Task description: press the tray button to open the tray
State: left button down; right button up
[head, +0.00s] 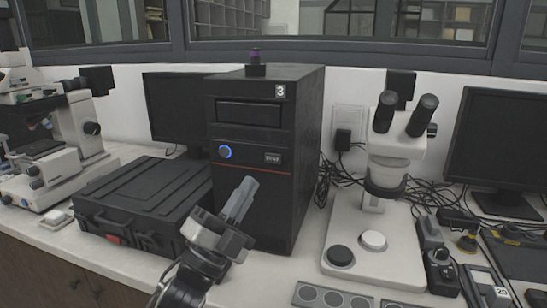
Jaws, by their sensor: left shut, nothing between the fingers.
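The black tower-shaped press (305,150) stands upright on the bench, marked with a white "3". A round button (225,152) with a blue-lit ring is on the left of its front face. Above it, a dark rectangular tray front (249,114) sits flush in the face. My left gripper (247,187) is shut and empty, its fingers pointing up in front of the press's lower front. Its tips are below and to the right of the button, apart from it in the picture. The gripper hides part of the lower front. My right gripper is not in view.
A black hard case (145,195) lies left of the press, close to my left arm. A stereo microscope (385,170) stands to the right, with cables behind it. Another microscope (80,125) is far left.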

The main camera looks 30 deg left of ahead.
aim_at(273, 158)
pick_arm(q)
jog(key=w+a+b, duration=0.1)
jog(key=w+a, duration=0.1)
jog(key=w, duration=0.6)
jog(key=shift+w+b, duration=0.35)
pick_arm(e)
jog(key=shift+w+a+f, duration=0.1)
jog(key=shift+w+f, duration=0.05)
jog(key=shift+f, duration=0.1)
pick_arm(q)
jog(key=shift+y, duration=0.3)
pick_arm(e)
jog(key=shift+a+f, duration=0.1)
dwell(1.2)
pick_arm(q)
jog(key=shift+w+a, duration=0.1)
jog(key=shift+w, duration=0.3)
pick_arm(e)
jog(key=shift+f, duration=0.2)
